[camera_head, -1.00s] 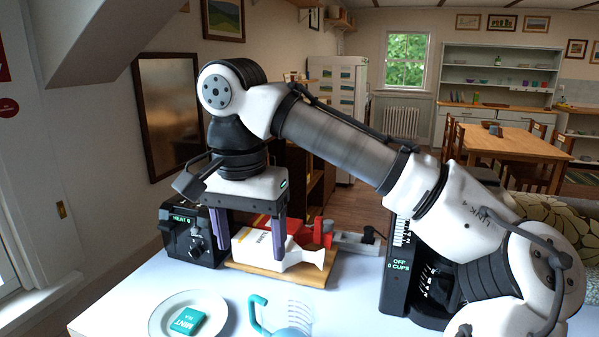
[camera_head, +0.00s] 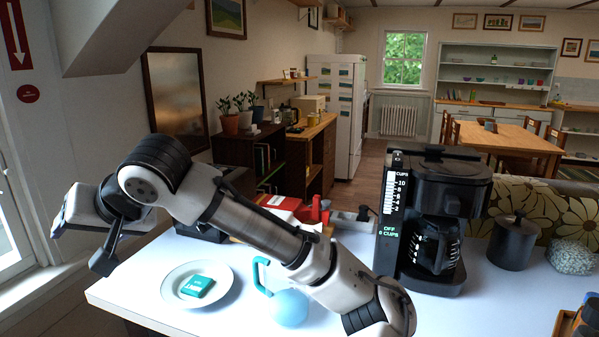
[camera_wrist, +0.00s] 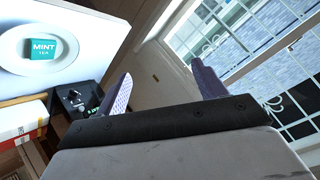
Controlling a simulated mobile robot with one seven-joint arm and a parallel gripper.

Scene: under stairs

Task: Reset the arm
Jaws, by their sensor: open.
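My gripper (camera_wrist: 163,87) is open and empty in the wrist view, its two purple fingers wide apart with the wall and window area beyond them. In the head view my gripper's pale body is at the far left, turned sideways beyond the table's left edge; its fingers cannot be made out there. My arm reaches across the front of the table, and its links hide part of the wooden board and the black heater.
A white plate (camera_head: 173,301) with a green mint tea box (camera_head: 197,286) is near the left edge. A teal-handled kettle (camera_head: 289,308) sits close to my arm. A black coffee maker (camera_head: 440,215) and dark canister (camera_head: 513,243) stand right. A window (camera_wrist: 265,60) is close left.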

